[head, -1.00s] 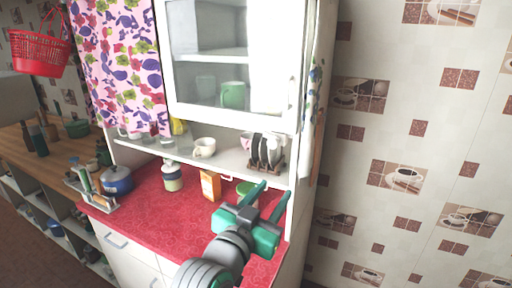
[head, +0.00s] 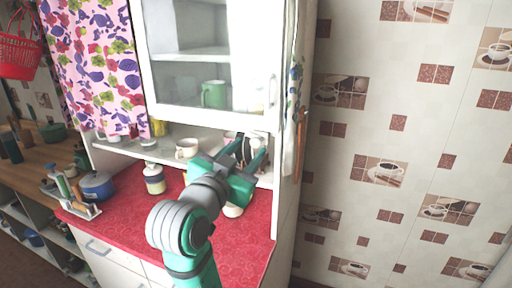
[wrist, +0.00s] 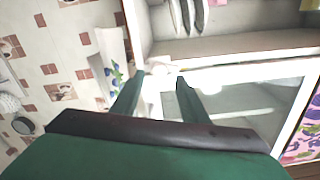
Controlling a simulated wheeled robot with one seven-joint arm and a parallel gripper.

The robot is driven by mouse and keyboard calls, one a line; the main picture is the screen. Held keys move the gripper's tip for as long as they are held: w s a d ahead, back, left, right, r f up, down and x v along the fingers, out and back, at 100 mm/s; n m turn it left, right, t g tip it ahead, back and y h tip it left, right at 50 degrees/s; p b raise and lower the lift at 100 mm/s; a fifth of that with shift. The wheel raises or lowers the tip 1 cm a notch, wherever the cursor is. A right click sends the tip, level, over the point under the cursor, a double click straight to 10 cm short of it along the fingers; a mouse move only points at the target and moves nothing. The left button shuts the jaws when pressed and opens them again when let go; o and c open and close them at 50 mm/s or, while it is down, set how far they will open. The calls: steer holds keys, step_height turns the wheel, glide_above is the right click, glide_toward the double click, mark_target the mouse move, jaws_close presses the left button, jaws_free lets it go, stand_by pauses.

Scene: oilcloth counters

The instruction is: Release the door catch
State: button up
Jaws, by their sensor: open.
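The white cabinet door (head: 156,92) with its glass pane is shut in the head view. A small pale catch (head: 272,91) shows on the right side of its frame. My gripper (head: 250,146) is open and empty, below the door's lower right corner and in front of the open shelf, lower than the catch. In the wrist view my gripper (wrist: 161,79) has its two fingers apart, with a bright, washed-out white patch between and beyond the tips. The door (wrist: 245,78) lies to the right there; I cannot make out the catch clearly in that view.
A patterned towel (head: 294,85) hangs on the cabinet's right side. A plate rack, partly behind my gripper, and a cream cup (head: 187,148) stand on the open shelf. A jar (head: 154,179) and a blue pot (head: 96,186) stand on the red counter (head: 125,218). A green mug (head: 213,94) is behind the glass.

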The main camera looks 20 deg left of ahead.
mark_target(254, 143)
steer(key=shift+w, duration=1.55)
